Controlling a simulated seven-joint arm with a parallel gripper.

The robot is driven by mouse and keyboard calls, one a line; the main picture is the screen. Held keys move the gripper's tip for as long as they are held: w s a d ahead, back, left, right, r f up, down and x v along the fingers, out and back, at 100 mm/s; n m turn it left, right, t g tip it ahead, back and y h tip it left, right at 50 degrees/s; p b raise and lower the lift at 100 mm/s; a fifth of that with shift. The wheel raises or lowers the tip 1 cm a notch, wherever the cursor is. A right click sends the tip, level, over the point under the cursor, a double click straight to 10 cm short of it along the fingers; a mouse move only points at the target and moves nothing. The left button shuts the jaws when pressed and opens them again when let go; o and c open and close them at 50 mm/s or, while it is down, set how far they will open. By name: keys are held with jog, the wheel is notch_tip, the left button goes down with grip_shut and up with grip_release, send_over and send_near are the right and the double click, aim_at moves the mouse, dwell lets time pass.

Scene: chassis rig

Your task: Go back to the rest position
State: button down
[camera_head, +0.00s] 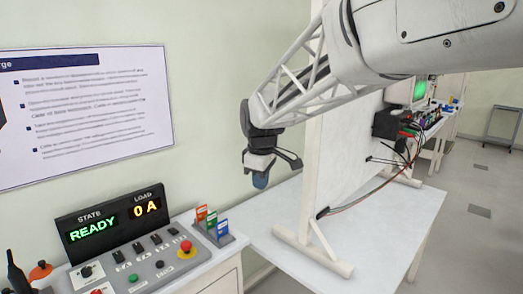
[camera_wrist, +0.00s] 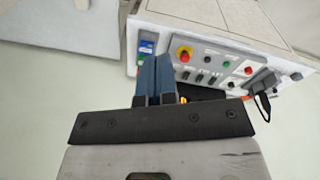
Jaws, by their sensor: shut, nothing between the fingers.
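My gripper (camera_head: 261,181) hangs at the end of my arm in the head view, pointing down above the gap between the control console and the white table. It touches nothing there. In the wrist view its two blue-grey fingers (camera_wrist: 155,78) lie side by side, shut with nothing between them. The control console (camera_head: 150,262) stands at lower left in the head view, its display reading READY and 0 A. The console also shows beyond the fingers in the wrist view (camera_wrist: 215,65).
Coloured cards (camera_head: 212,222) stand on the console's right end. A wall poster (camera_head: 90,115) hangs at left. The air around my gripper is clear.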

jog(key=s+d+f+m, duration=0.2)
jog(key=s+d+m, duration=0.2)
jog(key=s, duration=0.7)
jog(key=s+d+f+m, duration=0.2)
jog(key=s+d+m, duration=0.3)
jog(key=s+d, duration=0.3)
jog(key=s+d+f+m+t, duration=0.1)
jog(key=s+d+f+m, duration=0.2)
jog(key=s, duration=1.1)
jog(key=d+m, duration=0.1)
jog(key=d, duration=0.2)
jog(key=shift+s+d+m, duration=0.15)
jog(key=shift+d+m, duration=0.15)
jog(key=shift+d, duration=0.1)
